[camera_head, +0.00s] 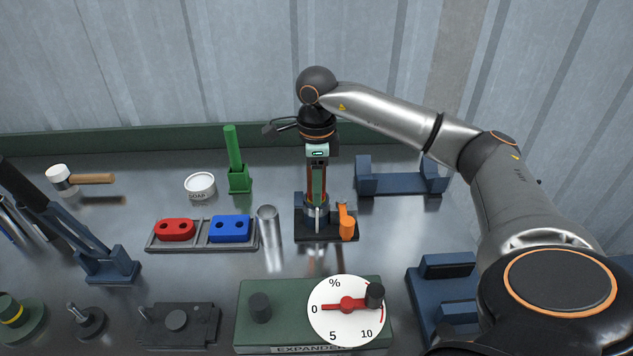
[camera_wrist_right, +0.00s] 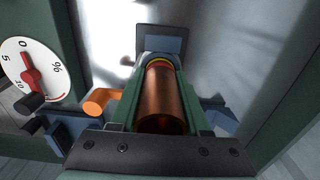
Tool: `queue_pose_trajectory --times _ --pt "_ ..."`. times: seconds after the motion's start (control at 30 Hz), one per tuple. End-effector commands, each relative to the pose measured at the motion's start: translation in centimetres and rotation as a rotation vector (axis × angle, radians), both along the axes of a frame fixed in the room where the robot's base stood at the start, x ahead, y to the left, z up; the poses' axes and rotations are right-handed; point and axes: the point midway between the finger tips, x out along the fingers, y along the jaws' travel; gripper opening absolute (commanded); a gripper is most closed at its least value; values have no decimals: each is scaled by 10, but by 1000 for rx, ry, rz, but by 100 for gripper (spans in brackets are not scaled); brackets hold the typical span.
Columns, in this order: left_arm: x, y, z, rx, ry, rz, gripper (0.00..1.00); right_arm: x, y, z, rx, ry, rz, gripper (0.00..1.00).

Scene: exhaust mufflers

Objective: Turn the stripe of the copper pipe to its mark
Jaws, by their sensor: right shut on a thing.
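The copper pipe (camera_wrist_right: 165,98) stands upright in a dark clamp fixture (camera_head: 337,236) with an orange lever (camera_head: 346,221). The lever also shows in the right wrist view (camera_wrist_right: 101,101). My right gripper (camera_head: 317,192) points straight down over the fixture and is shut on the pipe, with a finger on each side of it. In the right wrist view the pipe's open end faces the camera, with a yellow and red ring around its far part. A pale upright line shows low on the fixture's front; I cannot tell whether it is the stripe or the mark. My left gripper is not in view.
The green expander box (camera_head: 258,285) with its white dial (camera_head: 333,325) stands in front. A silver tube (camera_head: 268,224) and a tray with a red block (camera_head: 175,230) and a blue block (camera_head: 229,228) are left. A blue cradle (camera_head: 402,184) stands behind right.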

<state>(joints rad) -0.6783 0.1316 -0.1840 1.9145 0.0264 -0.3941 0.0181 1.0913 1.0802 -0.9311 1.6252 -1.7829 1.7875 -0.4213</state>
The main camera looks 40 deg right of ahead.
Motion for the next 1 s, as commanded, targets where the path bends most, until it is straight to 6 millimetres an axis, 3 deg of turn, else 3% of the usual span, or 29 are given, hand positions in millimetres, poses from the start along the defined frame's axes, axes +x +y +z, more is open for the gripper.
queue_pose_trajectory --times 0.37,0.4,0.7,1.0 --pt "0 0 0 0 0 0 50 0 0 0 1 -1 0 0" --pt "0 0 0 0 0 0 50 0 0 0 1 -1 0 49" --pt "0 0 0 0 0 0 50 0 0 0 1 -1 -1 81" --pt "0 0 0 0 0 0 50 0 0 4 0 -1 -1 81"
